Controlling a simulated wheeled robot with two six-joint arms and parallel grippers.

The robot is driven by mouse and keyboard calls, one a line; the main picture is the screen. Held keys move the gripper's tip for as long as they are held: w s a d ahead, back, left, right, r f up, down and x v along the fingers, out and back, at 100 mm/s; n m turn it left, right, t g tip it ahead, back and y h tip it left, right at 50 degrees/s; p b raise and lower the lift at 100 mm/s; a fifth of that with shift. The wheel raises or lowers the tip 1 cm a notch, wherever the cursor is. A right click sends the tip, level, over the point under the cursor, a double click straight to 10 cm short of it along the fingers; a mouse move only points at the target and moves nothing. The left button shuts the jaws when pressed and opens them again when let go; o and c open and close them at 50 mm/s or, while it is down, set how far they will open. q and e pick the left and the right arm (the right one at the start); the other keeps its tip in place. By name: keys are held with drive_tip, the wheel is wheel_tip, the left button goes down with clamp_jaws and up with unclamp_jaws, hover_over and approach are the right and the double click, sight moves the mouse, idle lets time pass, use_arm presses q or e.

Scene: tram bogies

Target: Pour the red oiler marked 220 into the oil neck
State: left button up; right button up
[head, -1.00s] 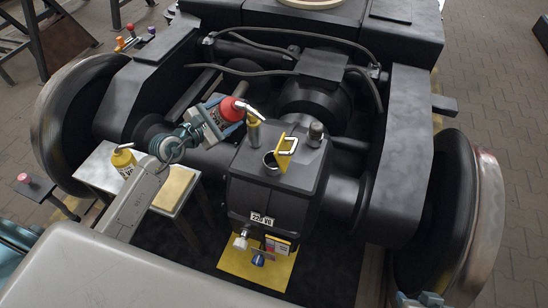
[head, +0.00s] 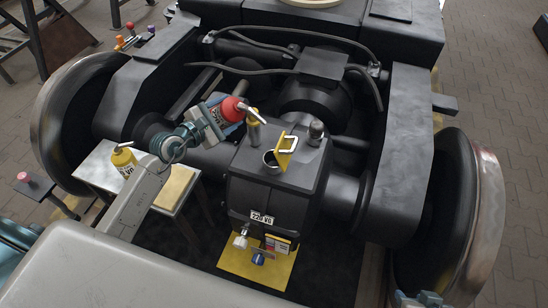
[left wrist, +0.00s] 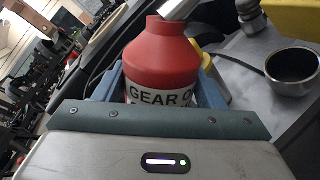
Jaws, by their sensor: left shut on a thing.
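My left gripper (head: 218,116) is shut on the red oiler (head: 232,109) and holds it tilted, its metal spout towards the right. The oiler is left of and behind the oil neck (head: 271,161), apart from it. The neck is an open round metal mouth on the dark gearbox, beside a raised yellow flap (head: 286,152). In the left wrist view the red oiler (left wrist: 160,62) reads "GEAR O"; its number is not readable. The neck (left wrist: 292,72) shows to its right.
A yellow oiler (head: 123,163) stands on a small table (head: 95,172) at left. A yellow-topped post (head: 253,132) and a grey knob (head: 316,132) rise from the gearbox (head: 272,195), whose plate seems to read 220. Large wheels flank the frame.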

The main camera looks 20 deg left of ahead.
use_arm(q)
drive_tip(key=shift+d+r+m+y+p, duration=0.1)
drive_tip(key=shift+r+m+y+p, duration=0.1)
drive_tip(key=shift+r+m+p, duration=0.45)
drive_tip(key=shift+d+r+m+y, duration=0.1)
drive_tip(key=shift+r+m+y, duration=0.15)
drive_tip(key=shift+m, duration=0.7)
idle(6.4)
